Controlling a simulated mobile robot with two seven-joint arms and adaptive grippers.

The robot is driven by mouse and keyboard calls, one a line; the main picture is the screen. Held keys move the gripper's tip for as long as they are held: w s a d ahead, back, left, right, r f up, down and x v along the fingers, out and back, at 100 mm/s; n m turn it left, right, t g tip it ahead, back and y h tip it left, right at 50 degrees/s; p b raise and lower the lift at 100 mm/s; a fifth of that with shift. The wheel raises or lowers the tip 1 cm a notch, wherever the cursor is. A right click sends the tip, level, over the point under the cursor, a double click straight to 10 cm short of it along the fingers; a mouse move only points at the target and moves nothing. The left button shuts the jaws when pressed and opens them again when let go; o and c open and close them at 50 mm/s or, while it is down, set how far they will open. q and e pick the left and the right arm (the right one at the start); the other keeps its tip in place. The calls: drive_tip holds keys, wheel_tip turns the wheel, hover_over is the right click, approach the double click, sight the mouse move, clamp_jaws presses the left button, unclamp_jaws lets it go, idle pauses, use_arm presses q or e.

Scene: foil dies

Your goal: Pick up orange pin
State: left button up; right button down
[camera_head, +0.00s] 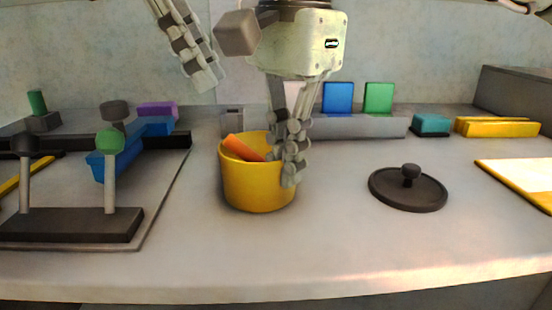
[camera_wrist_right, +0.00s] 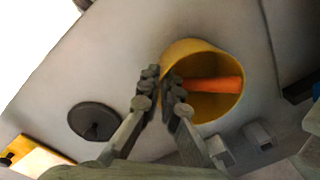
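The orange pin (camera_head: 243,149) leans inside a yellow cup (camera_head: 258,187), its upper end near the left of the rim; the lower end is hidden. In the right wrist view the pin (camera_wrist_right: 212,85) lies across the opening of the cup (camera_wrist_right: 190,50). My right gripper (camera_head: 290,165) points down at the cup's right side, its fingers overlapping the rim. Contact with the rim is unclear. My left gripper (camera_head: 207,80) hangs high at upper left, seen edge-on; its opening is unclear.
A dark round lid (camera_head: 408,190) lies right of the cup. A stand with upright rods (camera_head: 110,190) and blue parts (camera_head: 112,160) occupy the left. A grey rack with blue and green plates (camera_head: 340,127) stands behind. The front middle of the table is clear.

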sight(253, 159)
use_arm(q)
drive_tip(key=shift+m+g+y, duration=0.3)
drive_tip(key=shift+m, duration=0.3)
drive_tip(key=x, duration=1.3)
drive_tip(key=shift+w+d, duration=0.15)
drive_tip(key=shift+d, duration=0.15)
drive_tip(key=shift+c, duration=0.3)
clamp_jaws()
